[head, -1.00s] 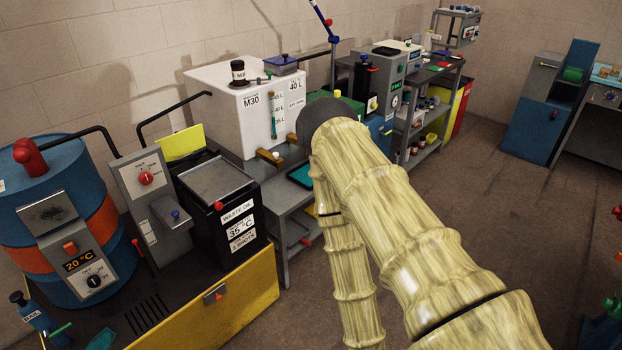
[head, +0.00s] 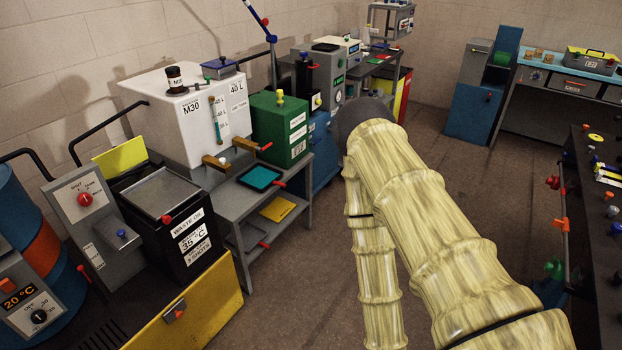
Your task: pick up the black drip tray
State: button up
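A shallow tray with a dark rim and teal inside (head: 260,177) lies on the grey stand, below the brass taps of the white M30 tank (head: 187,112). A red handle sticks out at its right. On the lower shelf, another red handle (head: 264,244) belongs to a dark, flat thing that may be a tray; most of it is hard to make out. I cannot tell for certain which is the black drip tray. My pale yellow arm reaches up, bends at a dark joint and runs down past the bottom edge. My gripper is out of view.
A yellow flat tray (head: 278,209) lies on the stand's lower level. A green box (head: 280,129) stands right of the tank, and the black waste oil bin (head: 182,227) stands left of the stand. The floor (head: 310,295) between stand and arm is clear. A dark bench (head: 598,230) edges the right.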

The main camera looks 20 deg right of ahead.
aim_at(259, 177)
jog(key=z, duration=0.95)
jog(key=i, duration=1.85)
jog(key=u, duration=1.15)
